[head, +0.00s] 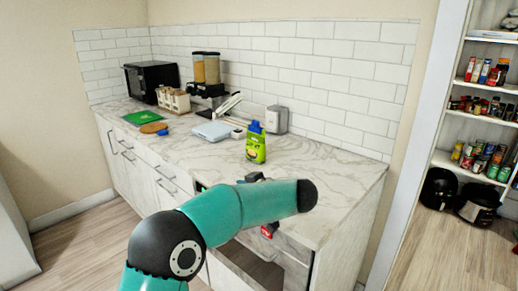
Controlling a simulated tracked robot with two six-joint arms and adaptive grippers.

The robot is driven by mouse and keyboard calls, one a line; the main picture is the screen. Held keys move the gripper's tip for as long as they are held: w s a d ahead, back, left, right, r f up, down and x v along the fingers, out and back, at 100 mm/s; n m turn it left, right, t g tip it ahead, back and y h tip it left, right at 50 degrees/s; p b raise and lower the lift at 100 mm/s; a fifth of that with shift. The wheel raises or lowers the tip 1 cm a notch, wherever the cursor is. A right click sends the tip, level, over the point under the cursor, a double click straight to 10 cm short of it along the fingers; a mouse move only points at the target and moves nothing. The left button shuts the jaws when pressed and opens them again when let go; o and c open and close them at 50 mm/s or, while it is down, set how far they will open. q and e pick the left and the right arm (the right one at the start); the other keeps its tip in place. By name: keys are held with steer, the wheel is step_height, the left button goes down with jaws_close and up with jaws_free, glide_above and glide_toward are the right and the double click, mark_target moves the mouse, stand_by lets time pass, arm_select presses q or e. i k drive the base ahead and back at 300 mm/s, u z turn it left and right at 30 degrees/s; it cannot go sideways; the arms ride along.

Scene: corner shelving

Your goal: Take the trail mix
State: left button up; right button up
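No package is readable as trail mix in the head view. A green container (256,148) with a blue top stands upright on the marble counter (325,168), and its label is too small to read. My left arm, teal and black, comes in from the lower left and reaches across the counter's front edge. Its gripper is mostly hidden behind the arm link, so its fingers cannot be made out. The green container stands behind the arm, apart from it. My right gripper is not in view.
A black microwave (152,80), a cereal dispenser (206,72), a green board (141,117) and a white scale-like object (212,131) are on the counter. Shelves (468,118) with jars and cans stand at right. The counter's right end is clear.

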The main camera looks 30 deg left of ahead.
mark_target(255, 146)
steer(key=i, duration=1.25)
steer(key=u, duration=0.1)
